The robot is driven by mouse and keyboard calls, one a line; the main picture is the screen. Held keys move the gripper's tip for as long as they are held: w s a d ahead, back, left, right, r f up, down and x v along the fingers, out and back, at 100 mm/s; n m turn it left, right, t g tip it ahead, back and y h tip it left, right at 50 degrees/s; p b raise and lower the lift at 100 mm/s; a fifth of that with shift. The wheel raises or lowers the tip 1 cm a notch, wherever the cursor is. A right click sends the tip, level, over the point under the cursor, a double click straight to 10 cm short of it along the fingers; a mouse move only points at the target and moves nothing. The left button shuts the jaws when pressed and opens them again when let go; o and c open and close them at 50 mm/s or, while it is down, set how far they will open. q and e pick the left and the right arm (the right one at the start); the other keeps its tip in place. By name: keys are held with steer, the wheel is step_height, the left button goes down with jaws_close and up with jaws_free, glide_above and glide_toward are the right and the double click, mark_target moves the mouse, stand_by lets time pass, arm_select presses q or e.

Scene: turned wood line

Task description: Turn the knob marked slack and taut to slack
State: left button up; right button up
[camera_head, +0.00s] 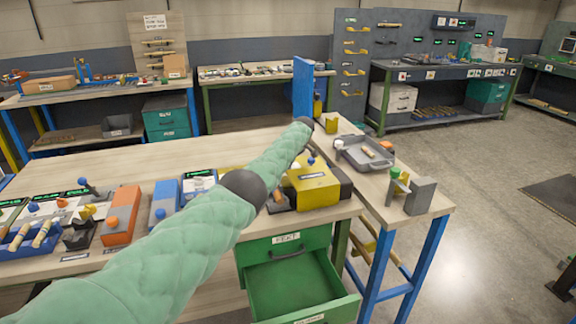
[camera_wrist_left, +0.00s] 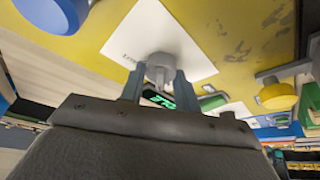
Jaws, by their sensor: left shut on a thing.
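In the left wrist view a grey knob (camera_wrist_left: 160,65) stands on a white square plate (camera_wrist_left: 190,45) fixed to a yellow surface (camera_wrist_left: 245,30). My left gripper (camera_wrist_left: 158,80) is shut on this knob, one grey finger on each side. A small display with green lit letters (camera_wrist_left: 157,99) shows behind the fingers; I cannot read it surely. Marks on the plate are too small to read, so the knob's setting cannot be told. In the head view my green-sleeved left arm crosses the bench, and its gripper is hidden. My right gripper is in neither view.
A yellow box (camera_head: 315,187) stands at the bench's right end, partly behind my arm. An orange box (camera_head: 121,215) and a blue box (camera_head: 165,203) stand left of it. A green drawer (camera_head: 300,287) hangs open below. A grey tray (camera_head: 365,153) lies on the side table.

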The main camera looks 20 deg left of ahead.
arm_select(q)
steer(key=o, duration=1)
steer(key=shift+r, duration=0.1)
steer(key=shift+d+r, duration=0.3)
steer(key=shift+r, duration=0.25)
steer(key=v, duration=0.3)
steer(key=shift+d+r, duration=0.1)
steer(key=shift+b+v, duration=0.35)
steer(key=shift+v, duration=0.7)
steer(key=shift+s+d+r, duration=0.1)
steer(key=shift+d+r, duration=0.05)
steer(key=shift+r, duration=0.35)
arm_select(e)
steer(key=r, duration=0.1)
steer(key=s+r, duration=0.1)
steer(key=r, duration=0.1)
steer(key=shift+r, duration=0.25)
